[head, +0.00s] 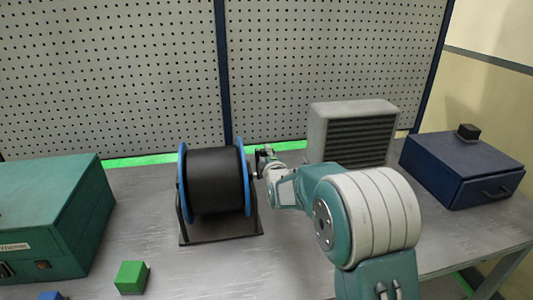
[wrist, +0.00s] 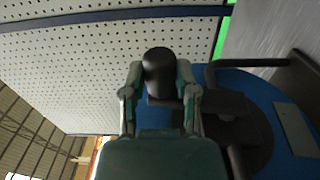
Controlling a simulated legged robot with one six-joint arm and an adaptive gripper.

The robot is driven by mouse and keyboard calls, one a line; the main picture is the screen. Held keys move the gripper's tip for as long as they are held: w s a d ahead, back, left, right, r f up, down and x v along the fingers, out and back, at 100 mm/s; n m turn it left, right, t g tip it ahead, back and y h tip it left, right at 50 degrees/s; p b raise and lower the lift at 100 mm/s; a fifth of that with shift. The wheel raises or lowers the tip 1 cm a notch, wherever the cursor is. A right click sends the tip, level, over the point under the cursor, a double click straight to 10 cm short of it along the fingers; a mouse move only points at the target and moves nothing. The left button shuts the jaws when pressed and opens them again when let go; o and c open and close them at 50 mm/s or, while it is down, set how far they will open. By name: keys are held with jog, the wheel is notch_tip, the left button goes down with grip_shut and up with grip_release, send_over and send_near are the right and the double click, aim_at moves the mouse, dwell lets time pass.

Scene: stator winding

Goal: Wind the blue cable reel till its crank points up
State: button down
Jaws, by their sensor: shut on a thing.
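The cable reel (head: 213,182) has blue flanges and a black wound drum, and sits on a dark stand on the table. My gripper (head: 264,160) is at the reel's right side in the head view. In the wrist view my gripper (wrist: 160,90) is shut on the black crank handle (wrist: 158,70), with a finger on either side of it. The blue flange (wrist: 262,110) fills the right of the wrist view, with the dark crank arm in front of it. The crank's direction is hard to tell, as my gripper partly hides it.
A green box (head: 55,215) stands at the left, with a green cube (head: 131,277) near it. A grey vented box (head: 352,135) stands behind my arm. A blue drawer box (head: 462,168) is at the right. A pegboard (head: 110,70) closes off the back.

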jog(key=shift+s+f+t, duration=0.25)
jog(key=shift+s+t, duration=0.3)
jog(key=shift+t, duration=0.25)
jog(key=shift+f, duration=0.1)
jog(key=shift+c, duration=1.9)
grip_release()
jog(key=shift+s+d, duration=0.1)
jog(key=shift+s, duration=0.05)
jog(key=v, duration=1.1)
jog(key=shift+s+f, duration=0.2)
jog(key=shift+s, duration=0.1)
jog(key=shift+d+r, duration=0.1)
jog(key=shift+d, duration=0.05)
